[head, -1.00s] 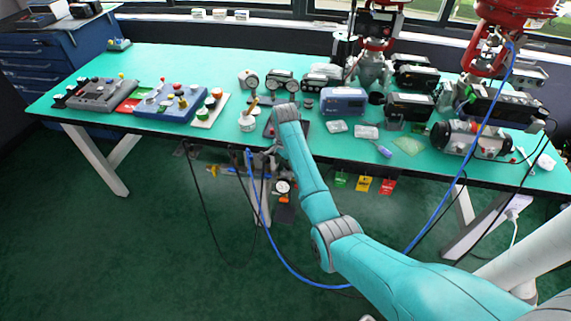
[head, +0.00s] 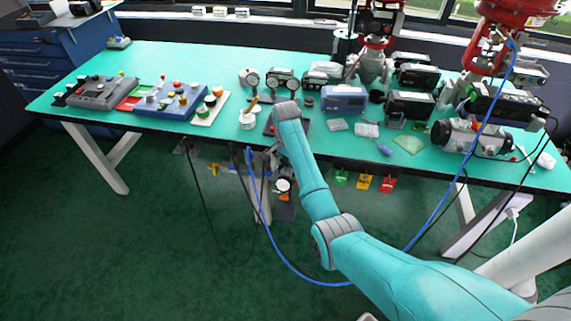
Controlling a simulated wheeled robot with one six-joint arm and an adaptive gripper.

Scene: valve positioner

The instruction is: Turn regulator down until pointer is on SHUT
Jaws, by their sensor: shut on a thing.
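A round white gauge (head: 283,185) with a dark rim hangs below the front edge of the green table, on the regulator assembly (head: 285,197). Its pointer and any SHUT mark are too small to read. My gripper (head: 273,158) is at the table's front edge, just above the gauge, at the end of my teal arm. It is shut on the regulator's knob, which the gripper and wrist mostly hide. A blue hose (head: 252,180) runs down from beside it.
The green table (head: 225,62) carries control boxes (head: 170,98) at left and several actuators (head: 410,105) at right. Yellow fittings (head: 213,168) and black cables hang left of the gauge. Coloured tags (head: 364,182) hang to its right. The floor in front is clear.

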